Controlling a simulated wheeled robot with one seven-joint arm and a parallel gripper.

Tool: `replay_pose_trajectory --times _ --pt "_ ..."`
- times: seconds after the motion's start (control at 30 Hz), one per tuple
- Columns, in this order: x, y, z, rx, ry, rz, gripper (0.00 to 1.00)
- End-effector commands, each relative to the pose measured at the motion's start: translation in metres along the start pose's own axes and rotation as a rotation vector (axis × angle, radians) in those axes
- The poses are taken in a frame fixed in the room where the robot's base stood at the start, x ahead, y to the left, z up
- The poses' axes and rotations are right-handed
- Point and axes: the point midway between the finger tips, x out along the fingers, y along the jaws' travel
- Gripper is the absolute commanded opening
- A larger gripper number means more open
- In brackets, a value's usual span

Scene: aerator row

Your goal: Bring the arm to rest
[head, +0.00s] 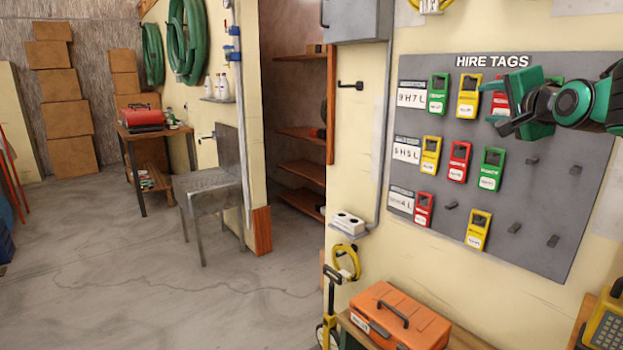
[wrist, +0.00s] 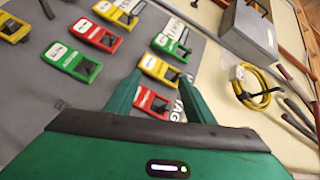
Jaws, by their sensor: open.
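My green and black gripper (head: 503,106) is at the upper right in the head view, in front of the grey HIRE TAGS board (head: 535,225). In the wrist view its two green fingers (wrist: 160,77) are spread apart with nothing held between them. A red tag (wrist: 153,103) and a yellow tag (wrist: 160,70) show on the board beyond the fingers. In the head view the gripper partly covers a red tag (head: 500,101) in the top row. My arm reaches in from the right edge. The exact gap between fingertips and board cannot be told.
The board carries several red, yellow and green tags, plus bare pegs (head: 514,227) at lower right. A grey box (head: 357,20) and a coiled yellow cable (wrist: 250,85) are on the wall nearby. An orange toolbox (head: 400,318) stands below. Open floor (head: 150,280) lies left.

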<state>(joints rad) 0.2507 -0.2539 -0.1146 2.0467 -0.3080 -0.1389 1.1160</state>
Motion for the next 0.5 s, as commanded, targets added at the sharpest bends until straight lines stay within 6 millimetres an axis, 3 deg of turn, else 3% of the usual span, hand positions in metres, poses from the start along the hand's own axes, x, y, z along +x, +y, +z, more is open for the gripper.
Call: replay_pose_trajectory --times 0.03,0.1,0.3,0.5 --pt "-0.004 0.024 0.025 -0.074 -0.045 0.067 0.49" --pt "-0.013 0.059 0.054 -0.189 -0.11 0.158 0.49" --pt "-0.059 0.155 0.131 -0.518 -0.35 0.38 0.49" --pt "-0.12 0.232 0.185 -0.799 -0.614 0.521 0.49"
